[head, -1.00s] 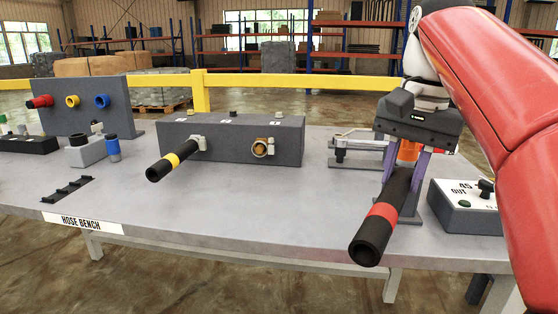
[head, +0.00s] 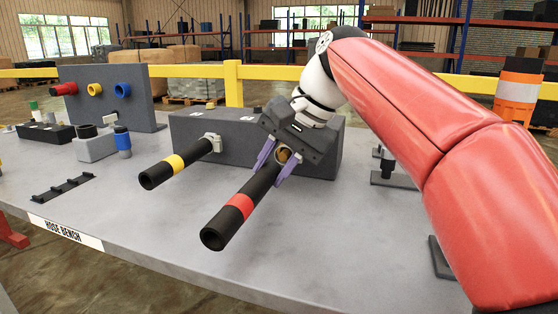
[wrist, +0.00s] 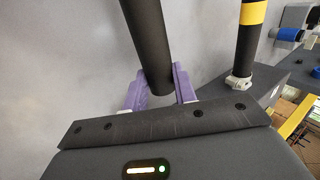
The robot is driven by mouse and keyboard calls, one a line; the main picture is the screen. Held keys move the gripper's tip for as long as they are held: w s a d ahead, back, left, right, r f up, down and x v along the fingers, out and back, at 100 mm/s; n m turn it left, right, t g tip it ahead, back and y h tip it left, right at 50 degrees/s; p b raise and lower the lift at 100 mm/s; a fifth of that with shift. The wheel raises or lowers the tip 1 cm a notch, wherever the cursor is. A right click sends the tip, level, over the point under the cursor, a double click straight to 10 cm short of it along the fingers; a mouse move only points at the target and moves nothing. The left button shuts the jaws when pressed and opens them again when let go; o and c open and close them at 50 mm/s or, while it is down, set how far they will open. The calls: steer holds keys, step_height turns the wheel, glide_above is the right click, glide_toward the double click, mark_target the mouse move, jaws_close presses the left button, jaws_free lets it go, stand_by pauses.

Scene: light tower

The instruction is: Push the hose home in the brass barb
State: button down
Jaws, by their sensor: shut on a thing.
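The black hose with a red band (head: 241,203) is held slanting over the bench, its free open end toward me at the lower left. My gripper (head: 272,165) is shut on the hose near its far end. The brass barb (head: 285,155) shows just beyond that end, on the front of the dark grey block (head: 325,150). I cannot tell whether hose and barb touch or overlap. In the wrist view the purple fingers (wrist: 160,82) clasp the hose (wrist: 148,35) from both sides; the barb is hidden there.
A second black hose with a yellow band (head: 174,163) juts from a pale clamp (head: 213,142) on the block, close to my hose's left. A grey panel with coloured fittings (head: 108,96) stands at the left.

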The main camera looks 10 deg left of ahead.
steer(key=shift+s+r+p, duration=0.1)
steer(key=shift+s+p, duration=0.05)
steer(key=shift+p, duration=0.2)
steer(key=shift+w+d+r+p, duration=0.1)
steer(key=shift+w+p, duration=1)
steer(key=shift+w, duration=0.15)
steer(key=shift+w+d+p, duration=0.1)
steer(key=shift+w+p, duration=0.3)
steer(key=shift+w, duration=0.8)
steer(key=shift+f, duration=0.2)
